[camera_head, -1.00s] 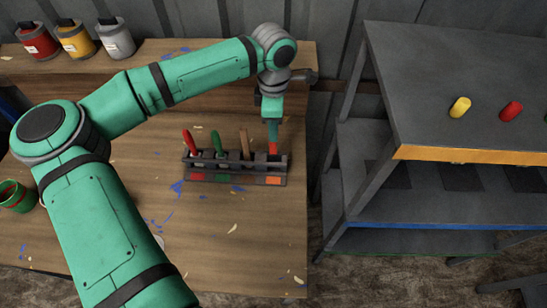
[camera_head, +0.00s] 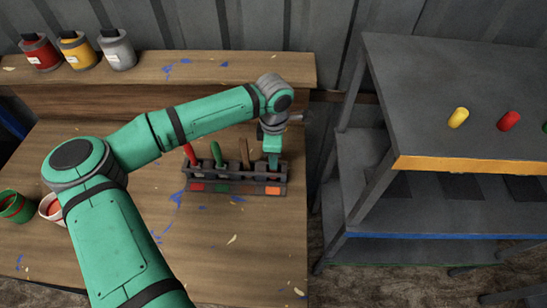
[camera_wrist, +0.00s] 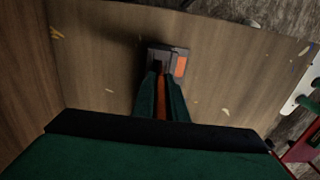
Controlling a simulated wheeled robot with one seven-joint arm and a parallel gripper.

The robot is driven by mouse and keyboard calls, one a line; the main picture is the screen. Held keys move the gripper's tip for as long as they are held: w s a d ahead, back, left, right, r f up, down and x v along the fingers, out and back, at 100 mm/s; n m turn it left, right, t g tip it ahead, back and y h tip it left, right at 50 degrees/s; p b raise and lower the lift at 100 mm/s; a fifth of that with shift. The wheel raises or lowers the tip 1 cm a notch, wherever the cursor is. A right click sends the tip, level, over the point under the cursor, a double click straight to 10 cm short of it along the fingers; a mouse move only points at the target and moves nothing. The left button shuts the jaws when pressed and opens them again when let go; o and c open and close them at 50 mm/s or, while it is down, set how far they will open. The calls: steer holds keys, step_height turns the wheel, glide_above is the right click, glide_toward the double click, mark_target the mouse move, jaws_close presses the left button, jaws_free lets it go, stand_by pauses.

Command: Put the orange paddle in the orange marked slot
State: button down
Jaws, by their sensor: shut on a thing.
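The dark rack (camera_head: 215,188) stands on the wooden bench with colour marks along its front. The orange mark (camera_head: 273,190) is at its right end and also shows in the wrist view (camera_wrist: 181,66). My gripper (camera_head: 272,160) is right above the rack's right-end slot, pointing down. In the wrist view my gripper (camera_wrist: 160,90) is shut on the orange paddle (camera_wrist: 161,103), whose orange strip shows between the fingers. The paddle's lower end is at the rack's end. How deep it sits in the slot is hidden by my fingers.
A red paddle (camera_head: 189,153), a green paddle (camera_head: 216,153) and a brown paddle (camera_head: 244,152) stand in the rack's other slots. Cans sit on the back ledge and cups at the bench's left. A grey shelf (camera_head: 455,100) stands to the right.

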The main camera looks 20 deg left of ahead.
steer(key=shift+f, duration=0.15)
steer(key=c, duration=1.8)
jaws_free()
steer(key=shift+o, duration=0.2)
steer(key=shift+w, duration=0.15)
steer(key=shift+a, duration=0.1)
steer(key=shift+a, duration=0.15)
steer(key=r, duration=0.7)
steer(key=d+r, duration=0.1)
steer(key=r, duration=0.2)
steer(key=shift+s+r, duration=0.2)
steer(key=shift+r, duration=0.2)
steer(key=shift+w, duration=0.1)
